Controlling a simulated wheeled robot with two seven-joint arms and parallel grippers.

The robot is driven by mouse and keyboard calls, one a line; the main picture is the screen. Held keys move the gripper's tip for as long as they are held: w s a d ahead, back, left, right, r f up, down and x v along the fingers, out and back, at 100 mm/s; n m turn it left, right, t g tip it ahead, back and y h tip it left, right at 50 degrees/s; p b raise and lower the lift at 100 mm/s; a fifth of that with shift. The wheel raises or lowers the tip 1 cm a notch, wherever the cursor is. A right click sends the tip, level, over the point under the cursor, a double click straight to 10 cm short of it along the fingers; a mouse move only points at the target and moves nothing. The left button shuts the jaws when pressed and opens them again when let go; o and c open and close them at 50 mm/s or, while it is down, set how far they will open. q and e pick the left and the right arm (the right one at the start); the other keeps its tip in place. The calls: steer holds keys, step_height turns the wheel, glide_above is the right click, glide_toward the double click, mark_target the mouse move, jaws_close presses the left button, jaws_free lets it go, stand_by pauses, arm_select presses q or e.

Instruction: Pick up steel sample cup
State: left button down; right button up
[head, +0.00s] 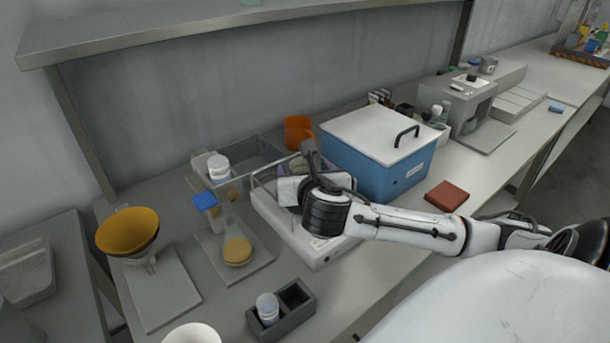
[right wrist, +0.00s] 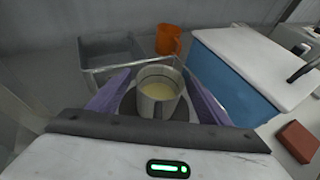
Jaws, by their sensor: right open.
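In the right wrist view, a grey metal cup (right wrist: 158,103) with pale liquid stands upright on a dark round plate, between the two purple fingers of my right gripper. The fingers are open, one on each side of the cup, and I cannot tell whether they touch it. In the head view my right gripper (head: 303,168) is over the white device left of the blue box, and my arm mostly hides the cup there. My left gripper is not in view.
The blue box (head: 365,168) with a white lid stands close to the right gripper. An orange mug (head: 298,131) and a clear tray (head: 255,152) are behind. A flask (head: 237,250), a dark two-slot holder (head: 296,318) and a brown block (head: 446,195) stand nearby.

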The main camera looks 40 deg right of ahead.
mark_target(303, 167)
steer(key=shift+x, duration=1.6)
steer(key=shift+f, duration=0.1)
steer(key=c, duration=1.2)
steer(key=shift+c, duration=0.3)
